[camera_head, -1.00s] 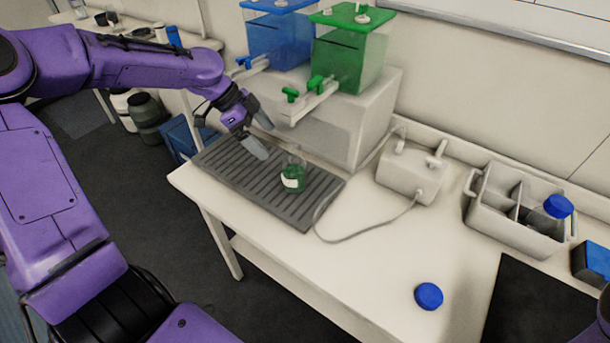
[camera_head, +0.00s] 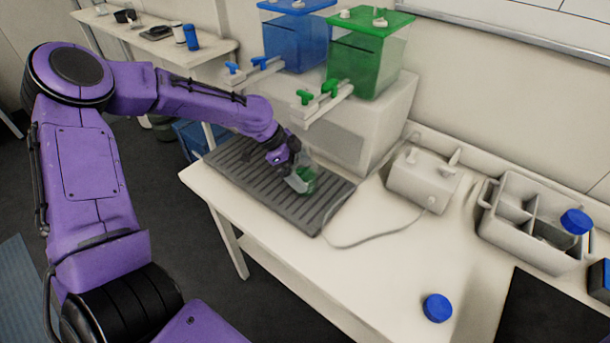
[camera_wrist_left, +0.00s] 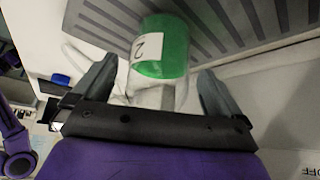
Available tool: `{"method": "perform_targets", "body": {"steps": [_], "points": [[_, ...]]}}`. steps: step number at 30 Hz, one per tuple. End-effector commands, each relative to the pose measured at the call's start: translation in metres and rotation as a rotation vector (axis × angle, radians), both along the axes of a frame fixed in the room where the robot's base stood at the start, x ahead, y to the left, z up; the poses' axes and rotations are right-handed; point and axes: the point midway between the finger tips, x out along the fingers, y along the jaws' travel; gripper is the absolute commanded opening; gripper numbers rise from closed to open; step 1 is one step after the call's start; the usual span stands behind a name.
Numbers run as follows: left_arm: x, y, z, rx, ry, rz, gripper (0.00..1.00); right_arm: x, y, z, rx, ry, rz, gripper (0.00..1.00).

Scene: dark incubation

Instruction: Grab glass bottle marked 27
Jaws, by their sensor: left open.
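A glass bottle holding green liquid (camera_head: 308,180) stands on the grey ribbed drip tray (camera_head: 325,208). In the left wrist view the bottle (camera_wrist_left: 165,55) shows a white label with a "2"; the rest of the marking cannot be read. My left gripper (camera_head: 298,178) is at the bottle and partly covers it in the head view. In the left wrist view its two fingers (camera_wrist_left: 158,75) are open, one to each side of the bottle, with visible gaps. My right gripper is not in view.
Blue (camera_head: 295,40) and green (camera_head: 368,55) tanks with taps stand on a white box behind the tray. A white device (camera_head: 423,182) with a cable, a divided carrier (camera_head: 530,240) holding a blue-capped bottle, and a loose blue cap (camera_head: 437,307) are to the right. The front middle of the table is clear.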

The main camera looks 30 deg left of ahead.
Motion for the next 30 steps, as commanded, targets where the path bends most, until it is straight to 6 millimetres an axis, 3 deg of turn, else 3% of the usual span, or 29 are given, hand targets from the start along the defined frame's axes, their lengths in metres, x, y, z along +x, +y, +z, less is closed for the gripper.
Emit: {"method": "perform_targets", "body": {"steps": [1,6,8,19,23,30], "points": [[0.000,0.000,0.000,0.000,0.000,0.000,1.00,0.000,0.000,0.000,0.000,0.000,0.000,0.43],[0.000,0.000,0.000,0.000,0.001,-0.001,0.45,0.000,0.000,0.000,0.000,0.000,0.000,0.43],[0.000,0.000,0.000,0.000,0.001,-0.001,0.29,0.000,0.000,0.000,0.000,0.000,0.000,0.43],[0.001,0.000,0.010,0.000,-0.004,-0.001,0.30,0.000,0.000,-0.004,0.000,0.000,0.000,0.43],[0.000,0.000,0.035,0.001,-0.008,-0.002,0.30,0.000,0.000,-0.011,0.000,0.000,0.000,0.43],[-0.032,0.004,0.072,-0.002,-0.005,-0.001,0.30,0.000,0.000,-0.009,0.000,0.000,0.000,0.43]]}}
